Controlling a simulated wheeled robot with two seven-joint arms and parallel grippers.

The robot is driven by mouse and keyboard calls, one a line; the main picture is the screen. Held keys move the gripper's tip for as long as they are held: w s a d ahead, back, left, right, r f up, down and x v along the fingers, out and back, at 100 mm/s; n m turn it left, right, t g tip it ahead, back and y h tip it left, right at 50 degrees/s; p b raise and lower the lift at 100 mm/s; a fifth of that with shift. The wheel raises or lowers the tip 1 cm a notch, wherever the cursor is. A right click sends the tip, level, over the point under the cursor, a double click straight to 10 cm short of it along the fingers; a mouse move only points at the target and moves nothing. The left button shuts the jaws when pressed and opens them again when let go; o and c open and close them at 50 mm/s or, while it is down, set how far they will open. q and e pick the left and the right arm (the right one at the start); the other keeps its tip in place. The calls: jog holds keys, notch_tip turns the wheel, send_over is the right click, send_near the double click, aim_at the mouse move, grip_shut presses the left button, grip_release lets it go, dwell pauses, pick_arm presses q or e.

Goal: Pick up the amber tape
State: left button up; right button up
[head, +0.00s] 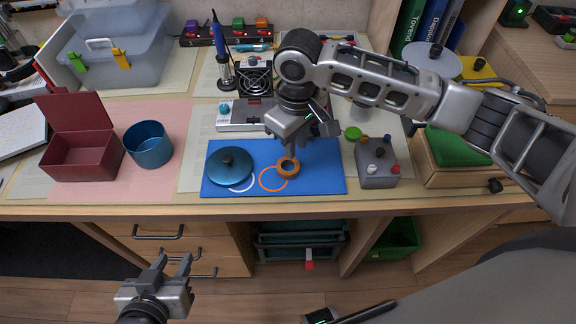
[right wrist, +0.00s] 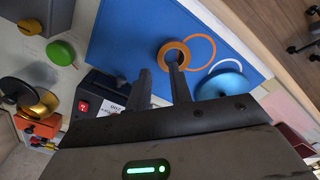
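The amber tape (head: 288,174) is a small orange ring lying on the blue mat (head: 325,180); it also shows in the right wrist view (right wrist: 174,42). My right gripper (head: 293,153) is above the tape, pointing down, with its fingers apart and nothing between them. In the right wrist view (right wrist: 160,70) one fingertip overlaps the tape's hole; whether it touches cannot be told. My left gripper (head: 173,260) is open and empty, low in front of the desk.
A blue round lid (head: 230,165) with a dark knob sits left of the tape. Orange (head: 265,186) and white outlines mark the mat. A grey box with knobs (head: 376,170) stands right. A blue cup (head: 148,150) and open red box (head: 80,160) stand left.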

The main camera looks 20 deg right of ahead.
aim_at(294, 160)
notch_tip(294, 160, down, 4)
jog(key=shift+a+f, duration=0.1)
jog(key=shift+f, duration=0.1)
grip_shut()
